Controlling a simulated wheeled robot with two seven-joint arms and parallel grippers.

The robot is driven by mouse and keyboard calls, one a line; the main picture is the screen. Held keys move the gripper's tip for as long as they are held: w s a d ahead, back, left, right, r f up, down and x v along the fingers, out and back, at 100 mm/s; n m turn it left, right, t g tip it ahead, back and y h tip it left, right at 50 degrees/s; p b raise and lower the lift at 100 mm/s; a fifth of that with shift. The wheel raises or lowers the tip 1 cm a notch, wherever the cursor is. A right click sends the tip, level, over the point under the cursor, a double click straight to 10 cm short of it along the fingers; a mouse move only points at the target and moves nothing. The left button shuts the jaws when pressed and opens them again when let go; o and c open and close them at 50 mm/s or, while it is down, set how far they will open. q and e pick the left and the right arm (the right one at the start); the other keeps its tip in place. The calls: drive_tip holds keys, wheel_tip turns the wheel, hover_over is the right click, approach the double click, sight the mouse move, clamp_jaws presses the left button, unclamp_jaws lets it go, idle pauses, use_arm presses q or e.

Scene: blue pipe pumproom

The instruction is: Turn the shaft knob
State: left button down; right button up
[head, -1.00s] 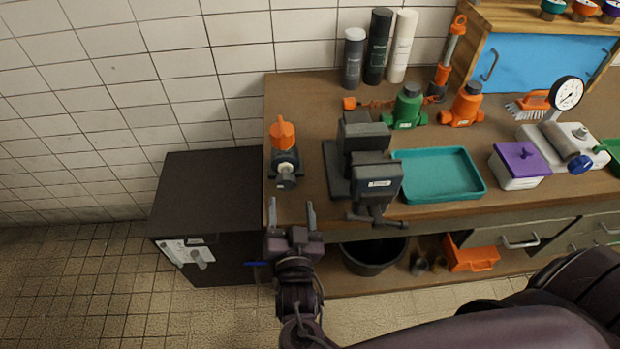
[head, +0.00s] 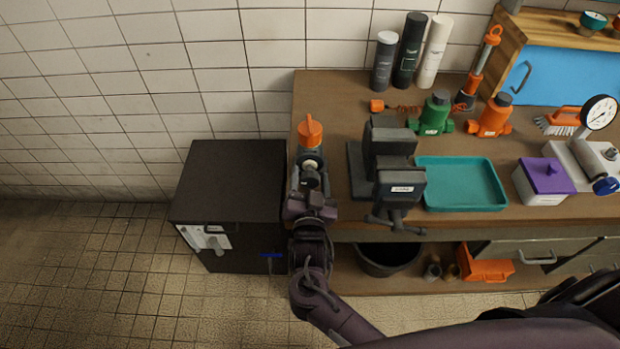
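A small valve-like unit with an orange top handle (head: 310,131) stands at the left end of the workbench. A short shaft with a pale collar (head: 309,164) points from it toward the bench's front edge. The dark shaft knob (head: 311,180) is at the shaft's near end, partly hidden by my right gripper. My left gripper is not in view.
A dark vise (head: 389,160) stands close to the right of the gripper, with a teal tray (head: 462,184) beyond it. A black cabinet (head: 230,180) stands left of the workbench (head: 335,88). A black bucket (head: 385,259) is below the bench top.

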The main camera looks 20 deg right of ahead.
drive_tip(key=c, duration=0.7)
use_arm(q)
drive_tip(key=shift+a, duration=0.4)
use_arm(e)
drive_tip(key=shift+c, duration=0.2)
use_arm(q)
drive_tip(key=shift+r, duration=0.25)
use_arm(e)
drive_tip(key=shift+r, duration=0.1)
drive_tip(key=n+p, duration=0.2)
drive_tip(key=n, duration=0.1)
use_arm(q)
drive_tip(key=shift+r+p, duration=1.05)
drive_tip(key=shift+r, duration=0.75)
use_arm(e)
drive_tip(key=shift+n, duration=1.9)
drive_tip(key=o, duration=1)
